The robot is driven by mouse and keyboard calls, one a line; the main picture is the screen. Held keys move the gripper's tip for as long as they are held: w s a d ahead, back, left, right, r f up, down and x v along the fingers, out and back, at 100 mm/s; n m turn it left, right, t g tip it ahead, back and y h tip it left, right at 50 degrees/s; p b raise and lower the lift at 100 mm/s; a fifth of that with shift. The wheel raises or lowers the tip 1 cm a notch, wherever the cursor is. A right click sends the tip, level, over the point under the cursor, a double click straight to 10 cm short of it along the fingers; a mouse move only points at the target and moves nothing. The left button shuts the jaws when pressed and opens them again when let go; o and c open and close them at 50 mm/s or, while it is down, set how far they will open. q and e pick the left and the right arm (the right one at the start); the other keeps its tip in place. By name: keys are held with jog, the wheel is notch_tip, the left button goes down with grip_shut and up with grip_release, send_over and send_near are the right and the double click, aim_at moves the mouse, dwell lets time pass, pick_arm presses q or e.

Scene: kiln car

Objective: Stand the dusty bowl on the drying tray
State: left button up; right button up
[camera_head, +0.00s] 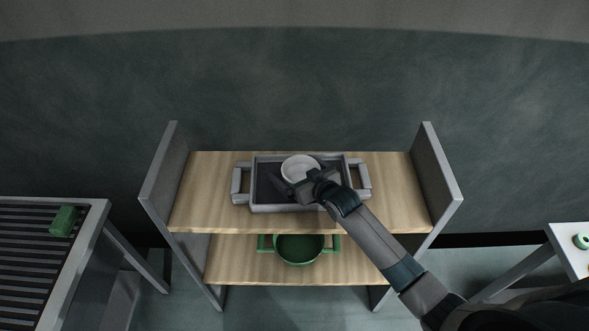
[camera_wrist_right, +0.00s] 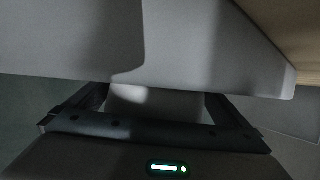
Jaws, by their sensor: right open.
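The pale, off-white bowl (camera_head: 299,165), which I take for the dusty bowl, appears upright within the grey two-handled tray (camera_head: 257,207) on the upper shelf. I take this tray for the drying tray. My right gripper (camera_head: 298,184) is at the bowl's near side, over the tray, with its jaws open. It hides the bowl's near lower part, so I cannot tell whether they touch. In the right wrist view, a pale surface shows between the open fingers (camera_wrist_right: 155,105), with a large grey surface beyond. My left gripper is out of view.
The wooden shelf (camera_head: 205,200) has grey side panels and bare room either side of the tray. A green two-handled pot (camera_head: 299,250) is on the lower shelf. A green block (camera_head: 65,220) lies on the slatted rack at left. A white table (camera_head: 573,240) stands at right.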

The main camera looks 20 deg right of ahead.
jog(key=shift+p+v, duration=2.05)
jog(key=shift+v, duration=1.8)
jog(key=shift+v, duration=0.85)
jog(key=b+v, duration=0.5)
jog(key=v, duration=1)
jog(key=shift+s+r, duration=0.3)
jog(key=shift+a+f, duration=0.1)
